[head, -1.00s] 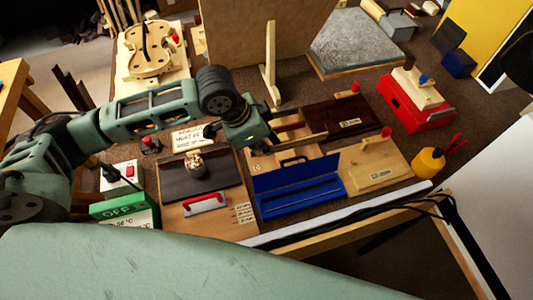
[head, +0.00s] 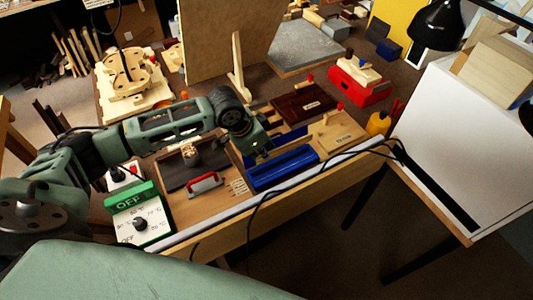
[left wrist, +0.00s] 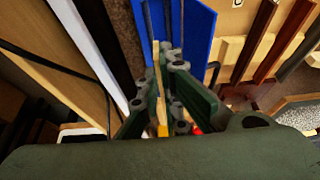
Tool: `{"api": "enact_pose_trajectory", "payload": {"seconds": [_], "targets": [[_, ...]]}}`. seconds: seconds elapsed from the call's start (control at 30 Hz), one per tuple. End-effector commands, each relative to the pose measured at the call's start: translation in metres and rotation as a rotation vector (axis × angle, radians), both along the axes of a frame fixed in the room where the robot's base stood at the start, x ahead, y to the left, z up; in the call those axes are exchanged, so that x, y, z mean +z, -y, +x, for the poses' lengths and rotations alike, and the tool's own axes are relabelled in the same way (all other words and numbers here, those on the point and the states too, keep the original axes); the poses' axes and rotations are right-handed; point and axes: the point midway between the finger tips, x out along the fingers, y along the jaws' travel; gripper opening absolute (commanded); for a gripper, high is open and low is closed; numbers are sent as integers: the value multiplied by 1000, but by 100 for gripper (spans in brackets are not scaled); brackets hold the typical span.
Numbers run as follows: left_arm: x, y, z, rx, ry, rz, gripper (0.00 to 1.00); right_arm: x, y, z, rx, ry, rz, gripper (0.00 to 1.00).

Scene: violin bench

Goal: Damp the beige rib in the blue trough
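The blue trough (head: 285,170) is a long open box at the front edge of the bench. It also shows beyond my fingers in the left wrist view (left wrist: 201,32). My left gripper (head: 262,150) is over the trough's back side, pointing down. In the left wrist view its fingers (left wrist: 170,62) are close together on a thin strip, the beige rib (left wrist: 159,75). The rib's far part reaches toward the trough; whether it touches the inside cannot be told. The rib is not clear in the head view. My right gripper is not in view.
A green-topped control box marked OFF (head: 140,215) is farther left. A cable crosses the front edge.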

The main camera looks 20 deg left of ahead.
Motion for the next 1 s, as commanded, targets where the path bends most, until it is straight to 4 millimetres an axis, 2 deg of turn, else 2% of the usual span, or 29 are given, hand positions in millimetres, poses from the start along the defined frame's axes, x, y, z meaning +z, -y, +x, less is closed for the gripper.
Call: {"api": "enact_pose_trajectory", "payload": {"seconds": [0.33, 0.7, 1.0], "targets": [[-23, 0, 0, -1, 1, 1, 0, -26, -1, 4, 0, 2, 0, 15], [-54, 0, 0, -1, 1, 1, 0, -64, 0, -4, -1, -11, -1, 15], [-78, 0, 0, 1, -1, 0, 0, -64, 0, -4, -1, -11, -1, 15]]}}
